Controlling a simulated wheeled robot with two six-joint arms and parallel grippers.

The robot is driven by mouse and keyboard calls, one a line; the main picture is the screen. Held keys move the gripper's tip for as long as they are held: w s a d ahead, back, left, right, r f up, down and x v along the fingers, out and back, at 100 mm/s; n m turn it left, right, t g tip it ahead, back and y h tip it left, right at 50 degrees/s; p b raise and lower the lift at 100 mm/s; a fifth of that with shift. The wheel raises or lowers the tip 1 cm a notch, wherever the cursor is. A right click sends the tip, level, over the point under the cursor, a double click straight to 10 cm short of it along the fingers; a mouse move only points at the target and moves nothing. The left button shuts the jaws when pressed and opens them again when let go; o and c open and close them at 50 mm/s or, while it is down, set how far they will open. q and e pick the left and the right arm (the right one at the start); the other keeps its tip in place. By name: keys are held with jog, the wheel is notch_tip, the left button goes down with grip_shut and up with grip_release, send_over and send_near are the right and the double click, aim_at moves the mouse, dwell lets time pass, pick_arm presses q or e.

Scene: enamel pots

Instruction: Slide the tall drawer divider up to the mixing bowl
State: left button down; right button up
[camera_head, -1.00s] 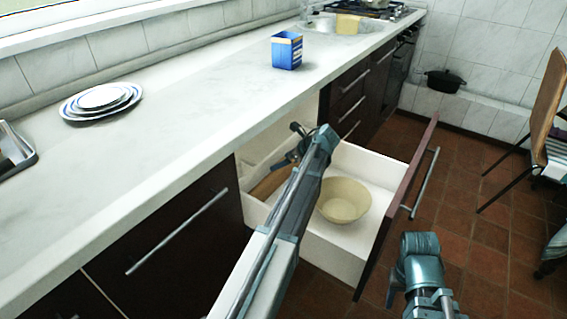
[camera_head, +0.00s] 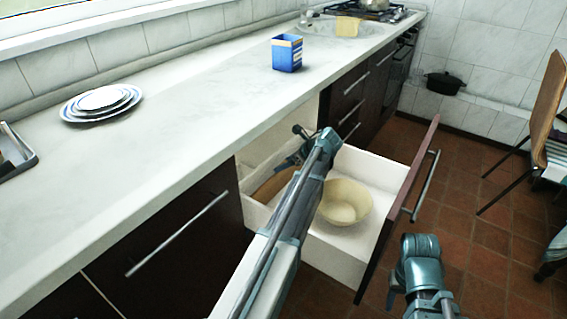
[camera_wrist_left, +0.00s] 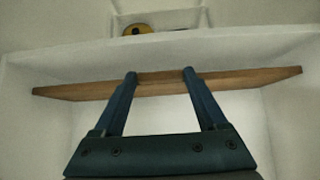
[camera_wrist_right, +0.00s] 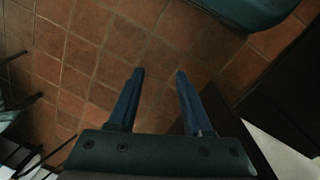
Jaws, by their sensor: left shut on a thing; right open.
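The drawer divider is a brown wooden board (camera_head: 272,187) standing in the left part of the open white drawer (camera_head: 335,255). My left arm partly hides it. In the left wrist view the divider (camera_wrist_left: 240,80) runs across the picture, and my left gripper (camera_wrist_left: 159,74) is shut on it near its middle. The mixing bowl (camera_head: 346,201), cream and round, stands on the drawer floor to the right of the divider, with my left arm over its left side. My right gripper (camera_wrist_right: 159,74) is open and empty above the tiled floor, outside the drawer.
The dark drawer front (camera_head: 400,205) with its bar handle stands out into the room. The worktop (camera_head: 190,110) holds a blue box (camera_head: 287,52) and stacked plates (camera_head: 100,101). A wooden chair (camera_head: 545,110) stands at the right. A black pot (camera_head: 444,83) sits by the far wall.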

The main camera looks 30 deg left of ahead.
pick_arm(q)
jog(key=d, duration=0.8)
jog(key=shift+s, duration=0.3)
grip_release()
jog(key=p+v, duration=0.9)
jog(key=v, duration=0.4)
jog(key=shift+d+r+p, duration=0.25)
jog(key=shift+r+p, duration=0.05)
jog(key=shift+p, duration=0.1)
jog(key=shift+s, duration=0.1)
